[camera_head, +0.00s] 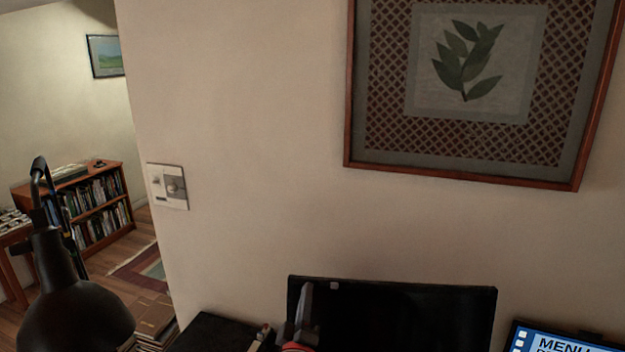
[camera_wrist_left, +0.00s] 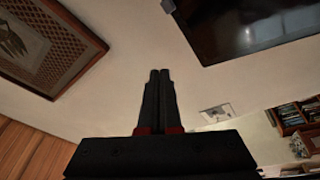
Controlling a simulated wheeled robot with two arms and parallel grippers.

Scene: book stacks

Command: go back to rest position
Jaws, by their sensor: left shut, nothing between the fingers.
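My left gripper (camera_head: 305,290) shows at the bottom of the head view, pointing up in front of the black monitor (camera_head: 420,315). Only its dark finger end and a bit of red show there. In the left wrist view the two dark fingers of the left gripper (camera_wrist_left: 159,75) are together, with nothing between them and red at their bases. The monitor also shows in the left wrist view (camera_wrist_left: 240,25) at top right. My right gripper is in neither view.
A black desk lamp (camera_head: 75,318) stands at lower left. A framed leaf picture (camera_head: 390,172) hangs on the wall above the monitor. A wall switch plate (camera_head: 168,186) is to its left. A blue menu screen (camera_head: 560,340) is at lower right. A bookshelf (camera_head: 95,205) stands farther back.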

